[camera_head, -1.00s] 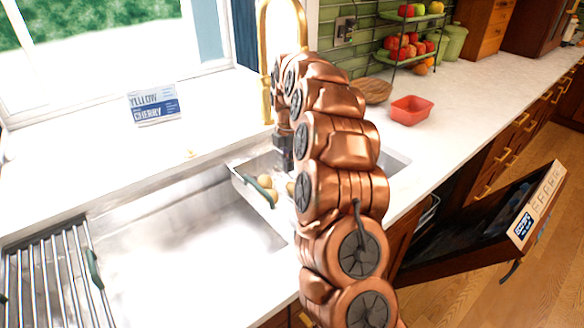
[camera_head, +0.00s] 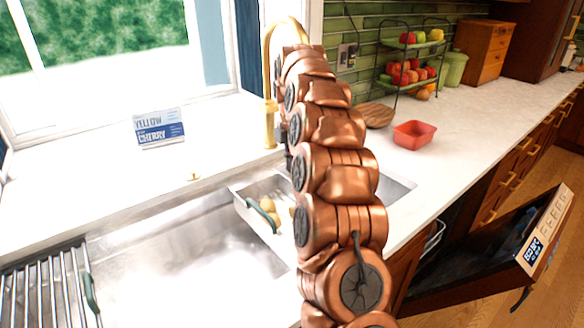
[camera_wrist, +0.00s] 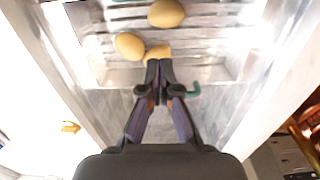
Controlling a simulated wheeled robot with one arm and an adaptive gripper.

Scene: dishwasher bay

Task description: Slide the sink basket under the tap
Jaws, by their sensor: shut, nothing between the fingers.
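The sink basket (camera_head: 240,206) is a pale metal tray with slats and green handles, standing in the sink near the tap. It holds several yellow-brown round items. The gold tap (camera_head: 269,125) rises behind the sink, partly hidden by my arm. In the wrist view the basket's slatted floor (camera_wrist: 205,49) is at the top. My gripper (camera_wrist: 159,68) is shut and empty, its tips at the basket's near wall beside a green handle (camera_wrist: 193,91). I cannot tell whether they touch the wall. In the head view my arm hides the gripper and the basket's right part.
The steel sink (camera_head: 170,262) has bare floor left of the basket. A slatted rack (camera_head: 40,300) with a green handle lies at its left end. A sign (camera_head: 160,128) stands behind. A red bowl (camera_head: 414,134) is on the right counter, and an open dishwasher door (camera_head: 500,240) juts out below.

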